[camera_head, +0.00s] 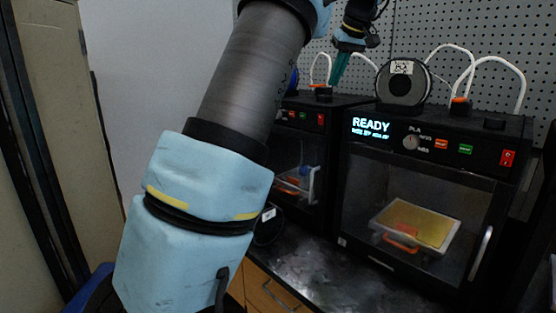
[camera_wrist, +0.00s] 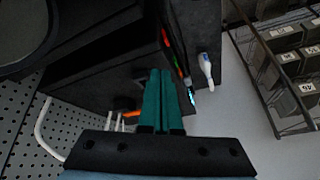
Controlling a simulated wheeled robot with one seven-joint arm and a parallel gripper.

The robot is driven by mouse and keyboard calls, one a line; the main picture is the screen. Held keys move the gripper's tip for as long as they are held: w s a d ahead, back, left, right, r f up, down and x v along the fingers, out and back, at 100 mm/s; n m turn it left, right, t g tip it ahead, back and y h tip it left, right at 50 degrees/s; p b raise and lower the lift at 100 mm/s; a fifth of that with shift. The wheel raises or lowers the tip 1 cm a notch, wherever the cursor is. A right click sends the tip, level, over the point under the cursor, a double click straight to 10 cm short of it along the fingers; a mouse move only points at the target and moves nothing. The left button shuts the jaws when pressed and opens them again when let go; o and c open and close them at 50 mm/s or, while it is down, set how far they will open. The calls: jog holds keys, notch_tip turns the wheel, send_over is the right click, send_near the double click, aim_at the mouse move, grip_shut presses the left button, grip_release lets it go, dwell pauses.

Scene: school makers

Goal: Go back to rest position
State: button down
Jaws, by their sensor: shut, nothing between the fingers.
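My gripper (camera_head: 340,68) is at the upper middle of the head view, in front of the pegboard and above the left 3D printer. Its green fingers point down. In the wrist view the two green fingers (camera_wrist: 161,100) lie close together, with nothing between them. My arm, in light blue covers, fills much of the middle of the head view and hides part of the left printer.
The right 3D printer (camera_head: 353,158) has a lit READY display and a closed door with a yellowish plate (camera_head: 420,222) inside. The left printer (camera_head: 312,140) stands beside it. A spool (camera_head: 402,88) sits on top. A dark counter (camera_head: 325,268) lies in front.

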jog(key=s+a+f+m+g, duration=0.2)
jog(key=s+a+f, duration=0.1)
jog(key=a+f, duration=0.65)
jog(key=s+a+f+h, duration=0.1)
jog(key=s+a+f, duration=0.3)
jog(key=s+f, duration=0.2)
jog(key=s+a+f+m+g, duration=0.1)
jog(key=s+a+f, duration=0.3)
jog(key=s+f, duration=0.3)
jog(key=s+a+f+m+h, duration=0.1)
jog(key=s+a+f, duration=0.4)
jog(key=s, duration=0.5)
notch_tip(320, 180, down, 2)
jog(key=shift+s+f+h, duration=0.15)
jog(key=shift+s+h, duration=0.15)
jog(key=shift+s, duration=0.1)
